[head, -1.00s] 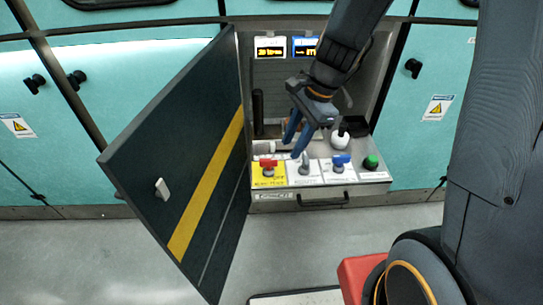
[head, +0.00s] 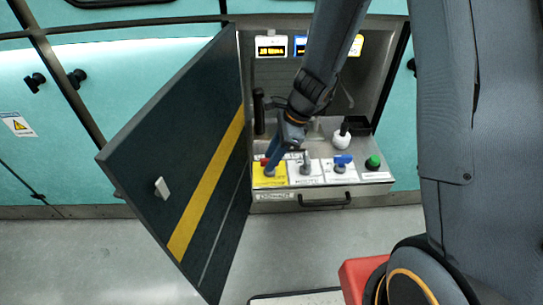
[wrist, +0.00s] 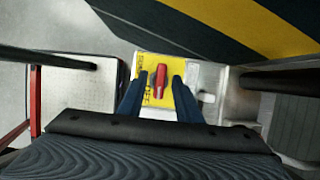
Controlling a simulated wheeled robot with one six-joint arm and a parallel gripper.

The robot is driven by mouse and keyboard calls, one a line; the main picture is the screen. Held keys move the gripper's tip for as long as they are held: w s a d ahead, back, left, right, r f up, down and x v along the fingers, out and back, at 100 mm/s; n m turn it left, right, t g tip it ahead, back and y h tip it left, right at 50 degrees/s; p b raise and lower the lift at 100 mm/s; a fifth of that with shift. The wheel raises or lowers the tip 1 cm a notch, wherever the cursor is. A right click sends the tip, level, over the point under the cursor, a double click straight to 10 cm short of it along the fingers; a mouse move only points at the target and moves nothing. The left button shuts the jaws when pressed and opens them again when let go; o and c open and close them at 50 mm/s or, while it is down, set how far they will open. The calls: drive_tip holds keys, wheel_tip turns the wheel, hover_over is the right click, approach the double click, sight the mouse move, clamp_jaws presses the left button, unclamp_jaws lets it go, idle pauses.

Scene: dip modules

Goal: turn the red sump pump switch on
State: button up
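The red switch (wrist: 161,81) stands on a yellow label plate (wrist: 148,68) in the wrist view. In the head view the yellow plate (head: 263,181) is at the left end of the panel, and my gripper mostly covers the red switch (head: 264,161). My gripper (wrist: 155,88) has its two blue fingers apart, one on either side of the red handle. There is a gap between the handle and each finger in the wrist view. In the head view my gripper (head: 271,169) points down at the switch. Whether a fingertip touches the plate is hard to tell.
A grey switch (head: 306,167), a blue switch (head: 341,161) and a green button (head: 373,162) sit to the right on the panel. A dark open door (head: 180,165) with a yellow stripe stands close on the left. A drawer handle (head: 325,200) is below.

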clamp_jaws()
drive_tip(key=shift+n, duration=0.3)
drive_tip(key=n+g+p, duration=0.1)
drive_tip(key=n+p, duration=0.1)
drive_tip(key=shift+w+r+n, duration=0.1)
drive_tip(key=shift+w+n, duration=0.05)
drive_tip(key=shift+n, duration=0.15)
drive_tip(key=n, duration=0.1)
drive_tip(key=n+g+p, duration=0.1)
drive_tip(key=n, duration=0.1)
drive_tip(key=shift+w+n+g+h, duration=0.15)
drive_tip(key=shift+n+g+h, duration=0.15)
drive_tip(key=n, duration=0.2)
drive_tip(key=n+g+h, duration=0.1)
drive_tip(key=n, duration=0.2)
drive_tip(key=shift+w+a+h+p, duration=0.15)
drive_tip(key=shift+a+h+p, duration=0.05)
drive_tip(key=shift+h+p, duration=0.1)
drive_tip(key=n+h, duration=0.1)
drive_tip(key=n, duration=0.2)
drive_tip(key=n+g+h, duration=0.1)
drive_tip(key=n, duration=0.2)
drive_tip(key=shift+a, duration=0.15)
